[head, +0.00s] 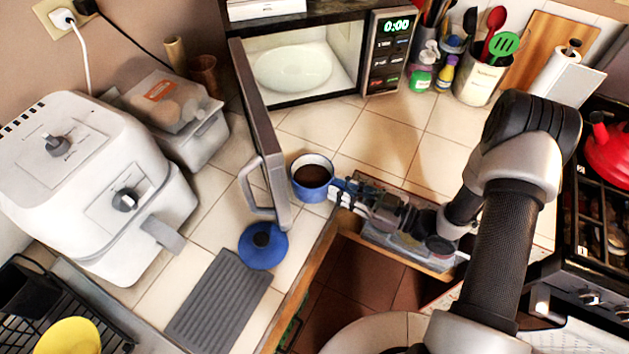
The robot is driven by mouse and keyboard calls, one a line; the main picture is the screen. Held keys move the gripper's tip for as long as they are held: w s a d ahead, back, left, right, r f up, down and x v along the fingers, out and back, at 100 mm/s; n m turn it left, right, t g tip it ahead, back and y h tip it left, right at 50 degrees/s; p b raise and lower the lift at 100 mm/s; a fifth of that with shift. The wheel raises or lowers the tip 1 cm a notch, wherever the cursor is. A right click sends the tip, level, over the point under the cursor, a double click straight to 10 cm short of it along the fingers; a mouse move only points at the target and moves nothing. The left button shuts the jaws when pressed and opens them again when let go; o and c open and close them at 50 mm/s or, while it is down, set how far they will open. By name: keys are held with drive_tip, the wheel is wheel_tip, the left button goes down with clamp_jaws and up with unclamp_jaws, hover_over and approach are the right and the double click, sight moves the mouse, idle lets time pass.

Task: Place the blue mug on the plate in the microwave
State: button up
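The blue mug (312,190), with dark contents, is upright on the tiled counter or just above it, right of the microwave door's handle. The microwave (389,66) stands at the back with its door (262,130) swung open toward me. The white plate (292,68) lies inside, empty. My gripper (345,190) comes in low from the right, with its tip at the mug's right side. I cannot tell whether it touches the mug or whether its fingers are open or shut, as they are small and overlap the mug's edge.
A blue lid-like round object (263,245) lies below the door handle. A white air fryer (95,185) and a lidded container (178,115) stand left. Utensil holders (480,82) stand right of the microwave. The counter tiles (405,140) before the microwave are clear.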

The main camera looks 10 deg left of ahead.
clamp_jaws()
drive_tip(key=shift+r, duration=0.15)
idle(0.5)
wheel_tip(320, 180, up, 34)
drive_tip(key=p, duration=1.6)
drive_tip(key=w+d+f+m+t+h+b, duration=0.2)
drive_tip(key=w+m+t+h+b, duration=0.15)
drive_tip(key=w, duration=0.25)
drive_tip(key=w+d+f+m+t+h+b, duration=0.2)
drive_tip(key=w+m+t+h, duration=0.2)
drive_tip(key=w+t, duration=0.15)
drive_tip(key=w+d+f+m+t+h+b, duration=0.2)
drive_tip(key=d+m+h, duration=0.4)
drive_tip(key=d+h, duration=0.3)
wheel_tip(320, 180, down, 3)
drive_tip(key=shift+w+d+r+t+b, duration=0.15)
drive_tip(key=shift+w+t+b, duration=0.3)
drive_tip(key=shift+b, duration=0.75)
drive_tip(key=shift+m+h, duration=0.25)
